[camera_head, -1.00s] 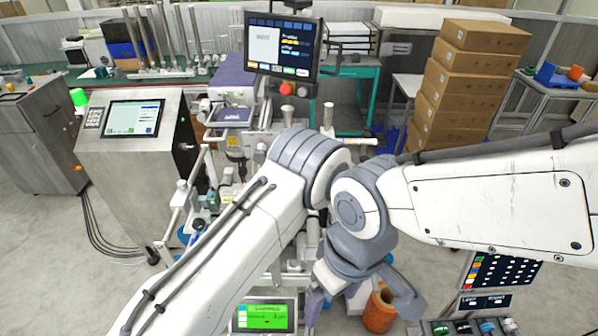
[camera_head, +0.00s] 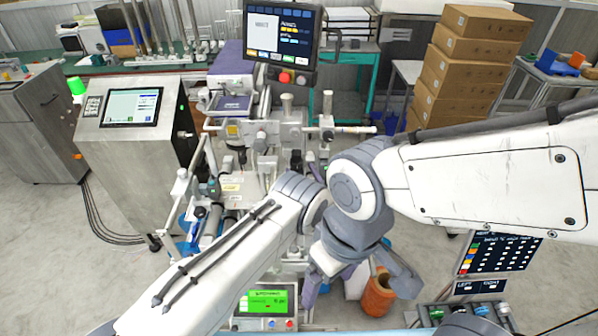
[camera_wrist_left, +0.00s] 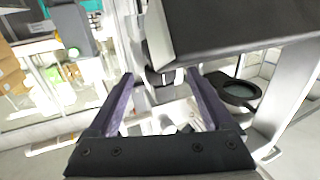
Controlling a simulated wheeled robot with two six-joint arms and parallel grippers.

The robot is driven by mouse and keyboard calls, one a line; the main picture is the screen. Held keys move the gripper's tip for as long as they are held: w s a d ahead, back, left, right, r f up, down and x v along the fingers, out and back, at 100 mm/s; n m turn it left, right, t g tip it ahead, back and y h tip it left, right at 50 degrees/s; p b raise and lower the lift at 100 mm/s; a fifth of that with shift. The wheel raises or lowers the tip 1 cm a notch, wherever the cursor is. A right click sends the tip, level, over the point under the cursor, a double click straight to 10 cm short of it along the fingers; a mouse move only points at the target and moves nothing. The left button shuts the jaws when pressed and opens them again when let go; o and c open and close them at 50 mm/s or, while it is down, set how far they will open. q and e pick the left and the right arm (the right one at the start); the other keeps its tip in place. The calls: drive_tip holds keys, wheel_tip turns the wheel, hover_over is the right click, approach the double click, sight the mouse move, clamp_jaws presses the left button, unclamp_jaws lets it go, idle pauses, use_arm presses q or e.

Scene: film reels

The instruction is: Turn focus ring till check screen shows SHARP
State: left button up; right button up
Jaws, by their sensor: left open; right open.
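A monitor (camera_head: 282,32) at the top of the machine (camera_head: 262,135) shows lines too small to read surely. A small green screen (camera_head: 267,301) stands at the bottom centre; its text is also unclear, and I cannot tell which is the check screen. My left gripper (camera_wrist_left: 164,95) is open in the left wrist view, its purple-lined fingers on either side of a pale part; in the head view it is largely hidden behind my arms. A black ring-shaped part (camera_wrist_left: 238,93) lies right of the fingers; I cannot tell if it is the focus ring. My right gripper (camera_head: 358,285) hangs open at lower centre.
A steel console (camera_head: 131,150) stands left of the machine. Stacked cardboard boxes (camera_head: 464,65) and a green cart (camera_head: 340,75) are behind. An orange-brown container (camera_head: 379,296) is close by my right gripper. A dark panel (camera_head: 501,254) stands at lower right.

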use_arm(q)
drive_tip(key=shift+x, duration=1.1)
clamp_jaws()
drive_tip(key=shift+a+m+t+h, duration=0.25)
drive_tip(key=shift+m+h, duration=0.35)
drive_tip(key=shift+h, duration=0.3)
drive_tip(key=shift+s+d, duration=0.1)
unclamp_jaws()
